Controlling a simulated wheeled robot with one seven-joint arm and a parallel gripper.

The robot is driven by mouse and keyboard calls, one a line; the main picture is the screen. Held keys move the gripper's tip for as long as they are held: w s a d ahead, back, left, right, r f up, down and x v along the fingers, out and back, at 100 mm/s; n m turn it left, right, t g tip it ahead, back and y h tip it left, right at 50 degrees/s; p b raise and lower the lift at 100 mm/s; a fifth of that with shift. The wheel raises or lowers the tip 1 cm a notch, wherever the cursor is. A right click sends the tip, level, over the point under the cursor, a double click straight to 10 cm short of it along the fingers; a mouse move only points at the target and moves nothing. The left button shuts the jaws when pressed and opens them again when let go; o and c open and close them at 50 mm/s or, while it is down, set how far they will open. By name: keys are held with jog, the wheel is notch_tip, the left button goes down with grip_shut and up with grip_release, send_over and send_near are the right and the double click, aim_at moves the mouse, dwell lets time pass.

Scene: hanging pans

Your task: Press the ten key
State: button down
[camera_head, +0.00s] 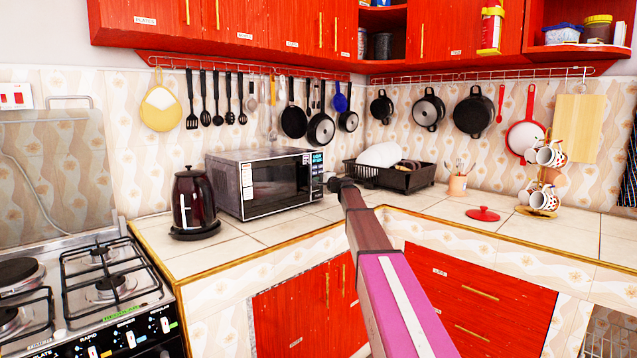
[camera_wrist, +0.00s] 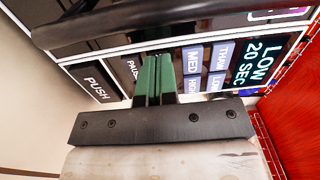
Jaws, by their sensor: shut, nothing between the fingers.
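The microwave (camera_head: 275,182) stands on the counter, with its control panel on its right side. My gripper (camera_wrist: 156,62) is shut and empty, its two green fingers side by side. In the wrist view the fingertips are at the control panel (camera_wrist: 192,70), beside the blue MED key (camera_wrist: 192,60). Whether they touch it I cannot tell. The display (camera_wrist: 257,66) reads LOW 20 SEC. PAUSE and PUSH keys show left of the fingers. No ten key can be made out; the fingers cover part of the panel. In the head view my arm reaches the panel's lower right.
A red lid (camera_head: 483,214) and a mug stand (camera_head: 543,200) are farther right. Pans and utensils hang on the wall behind.

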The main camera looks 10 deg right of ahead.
jog(key=shift+w+a+r, duration=0.1)
jog(key=shift+w+a, duration=0.15)
jog(key=shift+w, duration=0.2)
jog(key=v, duration=1.5)
